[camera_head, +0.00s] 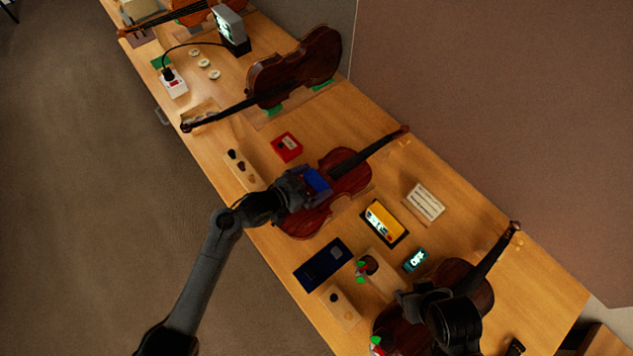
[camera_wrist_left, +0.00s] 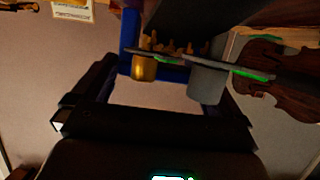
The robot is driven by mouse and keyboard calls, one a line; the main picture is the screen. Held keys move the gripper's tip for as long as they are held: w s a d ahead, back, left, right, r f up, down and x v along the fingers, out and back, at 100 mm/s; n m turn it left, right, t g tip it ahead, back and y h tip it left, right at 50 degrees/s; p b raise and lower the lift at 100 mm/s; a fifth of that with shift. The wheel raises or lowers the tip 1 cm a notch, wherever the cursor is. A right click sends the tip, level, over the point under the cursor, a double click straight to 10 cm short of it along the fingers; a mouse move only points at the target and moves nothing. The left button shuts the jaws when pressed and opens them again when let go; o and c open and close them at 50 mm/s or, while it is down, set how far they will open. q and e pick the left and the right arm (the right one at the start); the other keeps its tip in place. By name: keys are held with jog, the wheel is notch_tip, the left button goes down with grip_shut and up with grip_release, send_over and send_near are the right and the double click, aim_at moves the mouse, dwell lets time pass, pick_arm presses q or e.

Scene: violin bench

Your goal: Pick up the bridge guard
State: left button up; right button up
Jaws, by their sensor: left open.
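The bridge guard (camera_head: 317,180) is a small blue piece over the middle of the central red-brown violin (camera_head: 345,164). In the left wrist view a blue frame (camera_wrist_left: 129,35), apparently the same guard, stands ahead of my dark gripper. My left gripper (camera_head: 304,186) is open at the guard, hiding part of it and of the violin. I cannot tell whether its fingers touch the guard. My right gripper (camera_head: 412,300) is dark, over the violin at the lower right; its jaws cannot be made out.
A red box (camera_head: 286,147) lies beside the central violin. Another violin (camera_head: 295,68) lies farther up. Bare wood shows along the bench's right side.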

pick_arm(q)
jog(key=shift+c, duration=0.3)
jog(key=c, duration=0.6)
